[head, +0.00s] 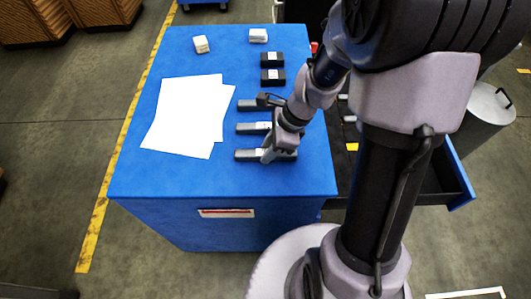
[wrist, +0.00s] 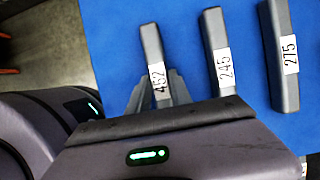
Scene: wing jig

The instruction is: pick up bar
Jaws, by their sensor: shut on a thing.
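Three dark grey bars with white number labels lie side by side on the blue table top. My gripper (wrist: 158,88) is shut on the bar labelled 452 (wrist: 151,45), its fingers on either side near the label. In the head view this bar (head: 245,155) is the one nearest the table's front edge, with my gripper (head: 267,153) over its middle. I cannot tell whether it touches the table. The bar labelled 245 (wrist: 216,40) is beside it, and the bar labelled 275 (wrist: 281,50) is beyond that.
White paper sheets (head: 185,110) lie left of the bars on the blue table (head: 140,180). Two black boxes (head: 272,60) and two small white stacks (head: 201,44) stand farther back. An open drawer (head: 430,183) sticks out at the right, with a grey bin (head: 487,115) beyond it.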

